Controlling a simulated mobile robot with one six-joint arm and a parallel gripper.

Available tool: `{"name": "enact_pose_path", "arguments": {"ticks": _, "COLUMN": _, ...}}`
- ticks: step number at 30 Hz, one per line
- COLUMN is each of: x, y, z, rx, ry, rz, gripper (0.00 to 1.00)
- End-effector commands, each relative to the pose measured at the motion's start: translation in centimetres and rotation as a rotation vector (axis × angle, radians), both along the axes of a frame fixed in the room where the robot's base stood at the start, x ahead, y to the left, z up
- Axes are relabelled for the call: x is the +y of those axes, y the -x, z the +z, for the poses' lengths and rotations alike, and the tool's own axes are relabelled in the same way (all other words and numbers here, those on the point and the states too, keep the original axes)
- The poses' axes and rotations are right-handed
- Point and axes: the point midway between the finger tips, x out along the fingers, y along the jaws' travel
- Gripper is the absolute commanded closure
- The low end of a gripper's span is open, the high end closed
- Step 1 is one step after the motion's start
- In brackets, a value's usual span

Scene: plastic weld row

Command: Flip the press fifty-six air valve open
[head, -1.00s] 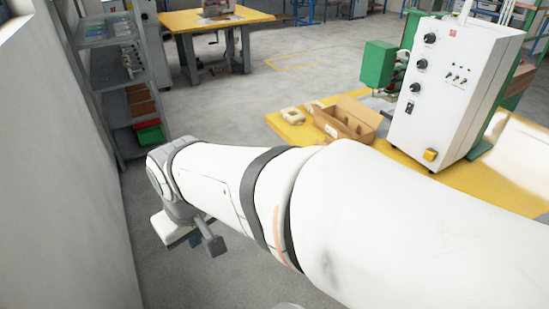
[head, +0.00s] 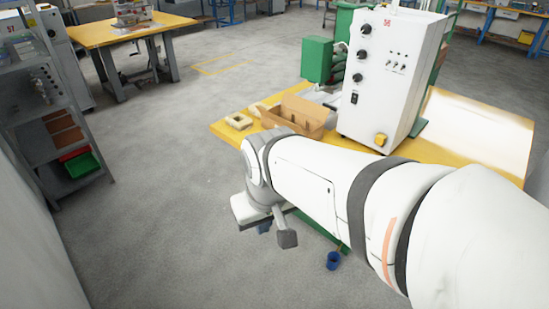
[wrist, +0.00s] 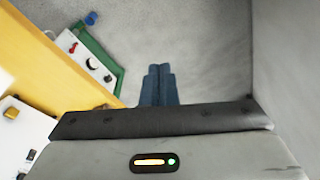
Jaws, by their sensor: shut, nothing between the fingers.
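The press with the white control cabinet (head: 390,85), marked with a red label that seems to read 56, stands on a yellow table (head: 222,131). In the wrist view a white panel (wrist: 92,62) with a small red part (wrist: 73,47) and a dark knob sits on a green frame (wrist: 122,88) beside the table. The red part may be the air valve's handle; its position is too small to tell. My gripper (wrist: 158,72) is shut and empty, pointing over bare floor to the right of the panel and apart from it. In the head view my arm hides most of the panel area.
An open cardboard box (head: 300,115) and pale parts (head: 238,121) lie on the table. A blue cup-like thing (head: 333,260) is low beside the green frame. A grey shelf (head: 45,130) and wall stand at left. The floor between is clear.

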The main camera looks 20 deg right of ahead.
Motion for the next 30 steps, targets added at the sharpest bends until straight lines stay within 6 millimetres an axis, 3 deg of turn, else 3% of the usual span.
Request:
{"name": "enact_pose_path", "arguments": {"ticks": 7, "x": 0.0, "y": 0.0, "z": -0.1, "rx": 0.003, "ry": 0.002, "rz": 0.0, "gripper": 1.0}}
{"name": "enact_pose_path", "arguments": {"ticks": 11, "x": -0.7, "y": -0.6, "z": -1.4, "rx": 0.053, "ry": 0.033, "rz": -0.011, "gripper": 1.0}}
{"name": "enact_pose_path", "arguments": {"ticks": 20, "x": -7.0, "y": -4.8, "z": -9.2, "rx": 0.363, "ry": 0.304, "rz": -0.103, "gripper": 1.0}}
{"name": "enact_pose_path", "arguments": {"ticks": 30, "x": -13.9, "y": -12.2, "z": -19.1, "rx": 0.611, "ry": 0.781, "rz": -0.204, "gripper": 1.0}}
